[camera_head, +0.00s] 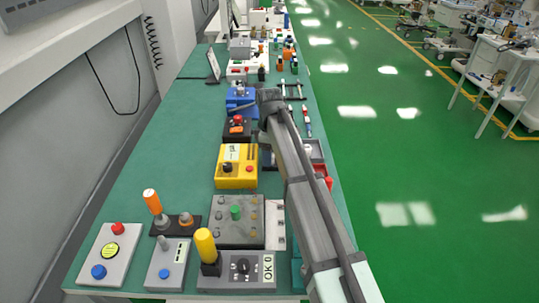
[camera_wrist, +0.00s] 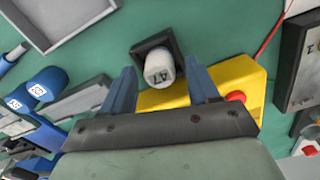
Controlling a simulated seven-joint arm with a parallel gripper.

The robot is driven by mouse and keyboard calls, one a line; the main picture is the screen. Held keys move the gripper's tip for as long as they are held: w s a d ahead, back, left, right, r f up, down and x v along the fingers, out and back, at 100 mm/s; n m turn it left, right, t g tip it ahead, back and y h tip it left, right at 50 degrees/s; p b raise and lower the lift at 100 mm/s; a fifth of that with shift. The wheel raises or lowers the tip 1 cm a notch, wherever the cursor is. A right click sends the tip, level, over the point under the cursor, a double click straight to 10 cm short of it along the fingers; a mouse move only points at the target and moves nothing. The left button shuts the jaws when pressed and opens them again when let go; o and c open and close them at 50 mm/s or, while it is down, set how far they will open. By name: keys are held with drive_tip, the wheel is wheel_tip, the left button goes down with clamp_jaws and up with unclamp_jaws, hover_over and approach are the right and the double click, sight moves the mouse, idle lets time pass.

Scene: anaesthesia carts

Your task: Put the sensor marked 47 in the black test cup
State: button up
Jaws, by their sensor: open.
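The sensor marked 47 (camera_wrist: 160,73) is a pale cylinder between my gripper's fingers in the wrist view, its label towards the camera. A black square cup (camera_wrist: 142,50) lies directly behind it; the sensor overlaps its opening and near edge. I cannot tell whether the sensor is seated in the cup or above it. My gripper (camera_wrist: 161,67) is open, with a finger on each side of the sensor and visible gaps. In the head view my arm hides the sensor and fingers.
A yellow box (camera_head: 236,167) with a red button is close to the fingers; it also shows in the wrist view (camera_wrist: 248,75). Blue labelled sensors (camera_wrist: 45,83) lie left in the wrist view. A grey tray (camera_wrist: 50,47) is at upper left. A grey box (camera_head: 236,232) stands nearer the front.

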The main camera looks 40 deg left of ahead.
wheel_tip(320, 180, up, 12)
drive_tip(key=shift+f, duration=0.25)
idle(0.4)
